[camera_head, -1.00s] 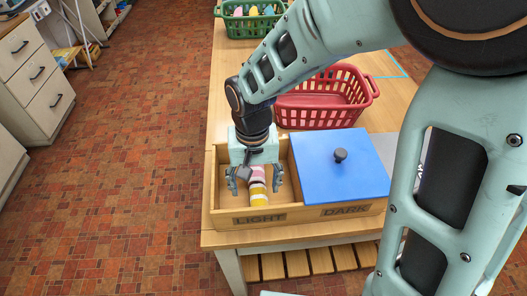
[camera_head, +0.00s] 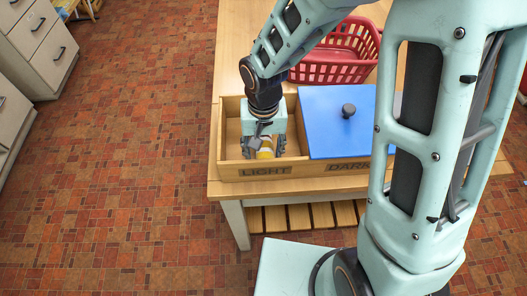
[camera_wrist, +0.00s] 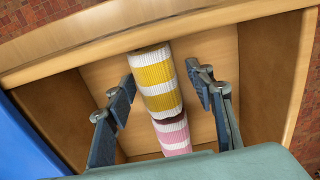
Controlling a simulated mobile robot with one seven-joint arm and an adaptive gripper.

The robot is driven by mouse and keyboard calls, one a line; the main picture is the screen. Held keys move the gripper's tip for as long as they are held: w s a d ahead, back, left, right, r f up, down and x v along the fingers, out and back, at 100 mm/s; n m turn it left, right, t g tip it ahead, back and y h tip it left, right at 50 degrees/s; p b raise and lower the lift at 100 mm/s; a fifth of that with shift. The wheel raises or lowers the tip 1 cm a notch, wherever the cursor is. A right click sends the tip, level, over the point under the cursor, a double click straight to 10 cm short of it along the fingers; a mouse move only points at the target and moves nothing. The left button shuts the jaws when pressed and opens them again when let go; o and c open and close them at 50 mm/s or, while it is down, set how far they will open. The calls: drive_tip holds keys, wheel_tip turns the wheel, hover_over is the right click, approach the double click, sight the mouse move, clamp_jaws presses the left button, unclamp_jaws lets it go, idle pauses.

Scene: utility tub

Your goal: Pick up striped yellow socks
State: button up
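The striped yellow socks (camera_wrist: 156,78) lie in the open LIGHT compartment (camera_head: 231,142) of a wooden box, rolled with yellow and white bands. A pink and white striped pair (camera_wrist: 174,137) lies end to end with them, nearer my gripper in the wrist view. In the head view a yellow part of the socks (camera_head: 265,153) shows below my gripper (camera_head: 263,156), which hides the rest. My gripper is open, and its fingers (camera_wrist: 168,100) stand on either side of the socks with gaps between, apart from them.
A blue lid (camera_head: 335,125) with a dark knob covers the DARK compartment to the right. The compartment's wooden walls are close around my gripper. A red basket (camera_head: 333,72) stands behind on the table (camera_head: 235,62).

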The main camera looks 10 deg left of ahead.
drive_tip(key=c, duration=0.7)
drive_tip(key=shift+r, duration=0.1)
drive_tip(key=shift+c, duration=0.2)
